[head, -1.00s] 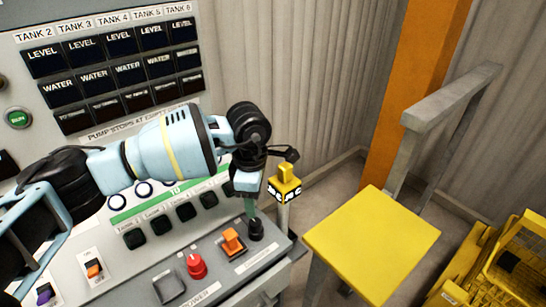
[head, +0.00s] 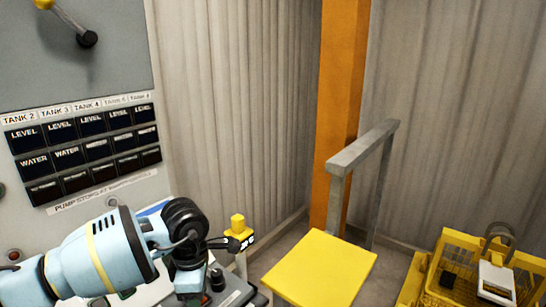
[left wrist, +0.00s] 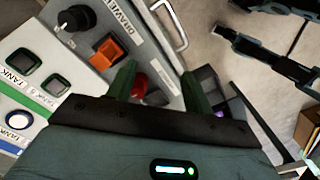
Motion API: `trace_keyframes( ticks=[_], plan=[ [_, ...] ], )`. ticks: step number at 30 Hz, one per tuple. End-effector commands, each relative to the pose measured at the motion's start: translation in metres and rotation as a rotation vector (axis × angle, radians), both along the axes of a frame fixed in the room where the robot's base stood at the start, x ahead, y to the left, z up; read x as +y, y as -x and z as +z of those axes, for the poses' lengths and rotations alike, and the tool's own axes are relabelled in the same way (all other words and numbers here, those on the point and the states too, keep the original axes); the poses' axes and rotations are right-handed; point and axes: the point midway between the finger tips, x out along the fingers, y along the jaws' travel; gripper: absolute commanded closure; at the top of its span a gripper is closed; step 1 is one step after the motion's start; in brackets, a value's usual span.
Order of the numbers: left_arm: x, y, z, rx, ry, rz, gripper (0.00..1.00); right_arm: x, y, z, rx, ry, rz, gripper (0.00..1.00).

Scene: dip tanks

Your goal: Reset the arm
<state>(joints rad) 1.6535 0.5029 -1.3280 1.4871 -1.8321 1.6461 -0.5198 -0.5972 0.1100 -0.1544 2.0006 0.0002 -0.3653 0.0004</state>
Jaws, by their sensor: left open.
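My left arm comes in from the left in the head view and hangs over the control desk, its wrist bent down. Its fingertips fall at or below the picture's bottom edge there. In the left wrist view my left gripper (left wrist: 157,88) is open, with two green fingers apart and nothing held. Below and between the fingers is a red knob (left wrist: 139,85). An orange switch (left wrist: 107,52) and a black knob (left wrist: 76,18) lie to the left on the grey desk. My right gripper is not identifiable in either view.
A yellow-topped post (head: 238,230) stands close to the wrist. Right of it are a yellow platform (head: 320,268) with a grey rail (head: 362,150), an orange pillar (head: 345,100) and a yellow basket (head: 455,250). The tank panel (head: 90,202) rises behind the arm.

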Motion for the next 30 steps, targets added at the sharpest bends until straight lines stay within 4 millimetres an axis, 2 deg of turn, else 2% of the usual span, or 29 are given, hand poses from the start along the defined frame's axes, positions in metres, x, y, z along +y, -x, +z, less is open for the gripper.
trace_keyframes(
  ticks=[6,12,17,21,25,30],
  plan=[
    [-0.057,0.039,-0.029,0.119,0.237,0.008,0.49,0.000,-0.005,0.006,-0.012,-0.001,-0.001,1.00],
    [-0.117,0.086,-0.043,0.273,0.517,0.066,0.49,0.000,-0.012,0.012,-0.029,0.000,-0.001,1.00],
    [-0.172,0.131,-0.035,0.459,0.822,0.193,0.49,0.000,-0.013,0.016,-0.033,0.000,-0.001,1.00],
    [-0.205,0.157,-0.014,0.642,1.088,0.372,0.49,-0.001,-0.008,0.018,-0.027,0.001,-0.001,1.00],
    [-0.219,0.167,0.007,0.813,1.309,0.584,0.49,-0.001,-0.007,0.020,-0.026,0.002,-0.001,1.00],
    [-0.214,0.162,0.023,1.031,1.553,0.924,0.49,-0.002,-0.012,0.026,-0.039,0.004,0.000,1.00]
  ],
)
